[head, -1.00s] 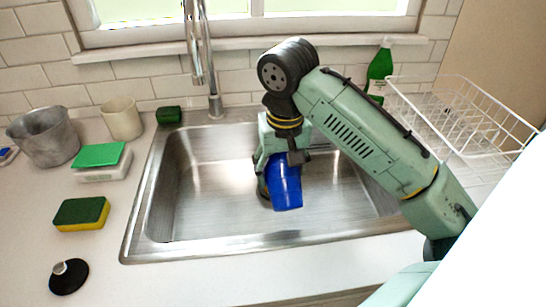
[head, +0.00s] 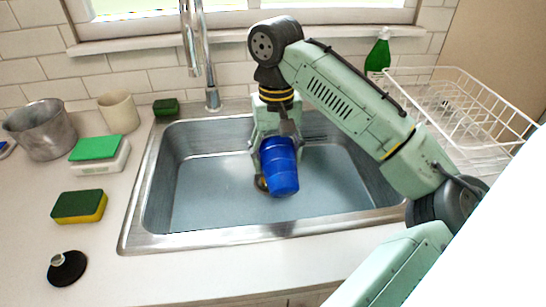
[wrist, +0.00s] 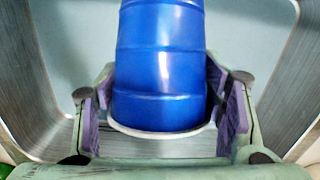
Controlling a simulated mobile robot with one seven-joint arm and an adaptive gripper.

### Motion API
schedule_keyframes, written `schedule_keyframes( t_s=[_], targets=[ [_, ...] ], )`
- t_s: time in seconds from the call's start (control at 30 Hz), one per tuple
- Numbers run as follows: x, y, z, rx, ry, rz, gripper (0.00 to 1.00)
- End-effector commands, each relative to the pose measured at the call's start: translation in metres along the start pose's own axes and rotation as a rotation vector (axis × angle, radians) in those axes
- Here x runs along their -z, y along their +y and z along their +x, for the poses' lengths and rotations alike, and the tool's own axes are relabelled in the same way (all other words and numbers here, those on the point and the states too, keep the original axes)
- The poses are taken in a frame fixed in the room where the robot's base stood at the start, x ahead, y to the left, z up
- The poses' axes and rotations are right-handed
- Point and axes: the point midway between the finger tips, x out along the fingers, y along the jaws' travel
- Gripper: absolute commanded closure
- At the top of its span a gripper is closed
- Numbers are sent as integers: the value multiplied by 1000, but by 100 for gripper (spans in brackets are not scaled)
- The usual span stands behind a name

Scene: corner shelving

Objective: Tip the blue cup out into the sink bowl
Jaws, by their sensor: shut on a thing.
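The blue cup (head: 281,168) is held over the sink bowl, leaning, with its narrower end low and toward the front. My gripper (head: 277,140) is shut on it, one finger on each side. In the wrist view the cup (wrist: 160,65) fills the middle, with a pale rim at its near end between the purple finger pads of my gripper (wrist: 162,112). The inside of the cup is hidden. The steel sink bowl (head: 160,190) lies below. Its floor looks evenly pale blue-grey; I cannot tell whether this is liquid. The drain is partly hidden behind the cup.
The faucet (head: 195,45) stands behind the sink. A metal pot (head: 42,130), cream cup (head: 119,112), green-topped white box (head: 99,155), sponge (head: 79,207) and black stopper (head: 67,268) are on the left counter. A green bottle (head: 378,55) and wire rack (head: 455,110) are at right.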

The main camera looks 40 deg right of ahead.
Motion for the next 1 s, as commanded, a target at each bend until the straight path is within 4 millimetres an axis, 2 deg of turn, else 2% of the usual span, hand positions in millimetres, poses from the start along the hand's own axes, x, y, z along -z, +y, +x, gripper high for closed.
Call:
schedule_keyframes(
  t_s=[1.0],
  targets=[
    [9, -14, -6, 2, -125, -9, 68]
  ],
)
